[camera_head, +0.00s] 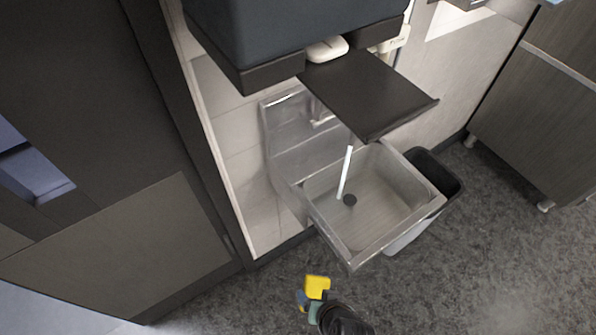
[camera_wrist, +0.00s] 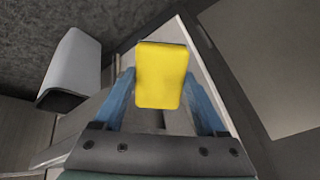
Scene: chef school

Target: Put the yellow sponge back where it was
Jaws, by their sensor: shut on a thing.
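The yellow sponge (camera_wrist: 161,75) is held between the two blue fingers of my gripper (camera_wrist: 160,88) in the wrist view. The fingers press on its left and right sides, and its broad face shows to the camera. In the head view the sponge (camera_head: 317,286) and my gripper (camera_head: 309,300) are low in the picture, in front of the sink and left of its front corner. The sponge is apart from the sink. The far finger is mostly hidden there.
A metal sink (camera_head: 385,220) hangs on the wall, with a white strip like running water above its drain. A dark flat panel (camera_head: 370,90) juts out over its back. A bin (camera_head: 437,175) stands right of the sink. A tall dark cabinet (camera_head: 90,120) is at left. Floor at right is clear.

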